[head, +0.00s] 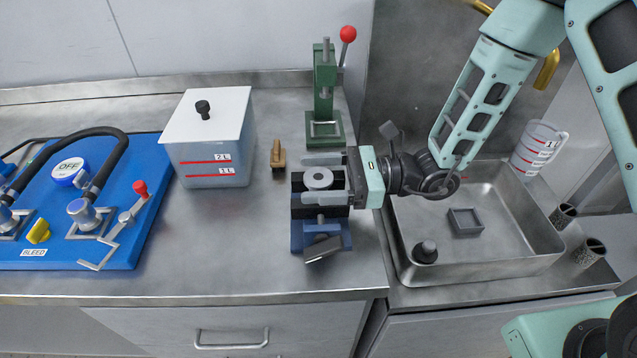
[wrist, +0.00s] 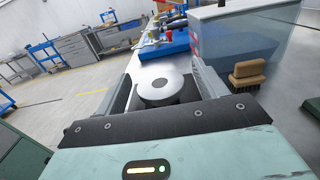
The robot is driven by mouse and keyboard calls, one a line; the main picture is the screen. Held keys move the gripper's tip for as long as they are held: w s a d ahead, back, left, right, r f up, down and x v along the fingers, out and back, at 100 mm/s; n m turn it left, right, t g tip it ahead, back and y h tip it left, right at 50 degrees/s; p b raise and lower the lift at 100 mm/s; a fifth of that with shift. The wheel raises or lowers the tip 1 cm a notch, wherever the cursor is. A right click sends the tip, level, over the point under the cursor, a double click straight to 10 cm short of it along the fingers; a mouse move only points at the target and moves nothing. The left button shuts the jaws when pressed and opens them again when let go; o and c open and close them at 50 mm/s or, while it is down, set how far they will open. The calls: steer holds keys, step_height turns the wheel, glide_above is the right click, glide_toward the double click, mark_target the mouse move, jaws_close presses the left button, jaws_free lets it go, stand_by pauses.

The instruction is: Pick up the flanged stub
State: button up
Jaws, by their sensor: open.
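The flanged stub (head: 318,179) is a grey round piece with a paler round centre, seen from above at the blue and dark vise (head: 308,231). Whether the vise jaws clamp it is hidden. My gripper (head: 320,178) reaches in from the right at the vise, its fingers open on either side of the stub. In the wrist view the stub (wrist: 160,88) lies between the two fingers of my gripper (wrist: 158,84), with its dark lower part partly hidden by the gripper body. I cannot tell whether either finger touches it.
A green press (head: 325,90) with a red ball stands behind the vise. A wooden brush (head: 278,158) and a lidded tank (head: 208,150) are to the left, then a blue pump board (head: 110,225). A metal sink (head: 480,268) lies to the right. The front counter left of the vise is clear.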

steer(key=c, duration=1.2)
steer(key=shift+c, duration=0.2)
